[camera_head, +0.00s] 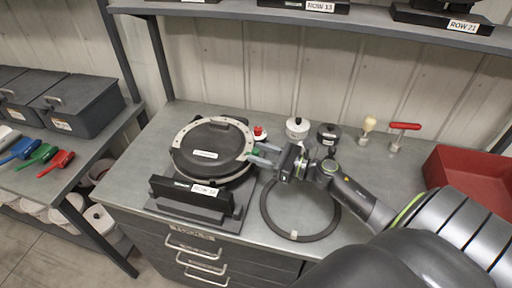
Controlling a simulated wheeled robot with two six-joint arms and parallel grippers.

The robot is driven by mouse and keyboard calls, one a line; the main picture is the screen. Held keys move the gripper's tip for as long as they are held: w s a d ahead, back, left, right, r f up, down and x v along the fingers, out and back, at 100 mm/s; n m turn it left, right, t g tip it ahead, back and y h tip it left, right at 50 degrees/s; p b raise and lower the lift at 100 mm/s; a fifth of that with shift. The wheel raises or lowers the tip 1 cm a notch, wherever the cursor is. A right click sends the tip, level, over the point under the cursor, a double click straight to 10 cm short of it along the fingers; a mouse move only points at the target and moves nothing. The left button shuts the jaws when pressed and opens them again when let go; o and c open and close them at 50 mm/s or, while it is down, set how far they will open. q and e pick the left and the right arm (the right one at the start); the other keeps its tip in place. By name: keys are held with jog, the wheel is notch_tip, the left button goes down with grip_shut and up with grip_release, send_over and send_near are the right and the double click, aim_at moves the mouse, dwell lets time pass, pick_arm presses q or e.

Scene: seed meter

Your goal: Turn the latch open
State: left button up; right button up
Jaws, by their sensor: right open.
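The seed meter is a round black housing (208,146) with a pale ring around its rim. It sits on a dark stand at the left of the bench, behind a front plate (190,193) with a white label. A small green part (254,153), which looks like the latch, is at the housing's right edge. My right gripper (256,152) reaches in from the right with its jaws open. Its fingertips are around or just beside the green part; I cannot tell whether they touch it. My left gripper is not in view.
A red knob (259,131) stands just behind the gripper. A dark hose ring (292,236) lies under my right arm. A white-lidded pot (297,127), a black pot (328,134), a red T-handle (404,126) and a red bin (468,178) stand farther right. A shelf overhangs the back.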

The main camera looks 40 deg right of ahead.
jog(key=shift+x, duration=0.9)
grip_shut()
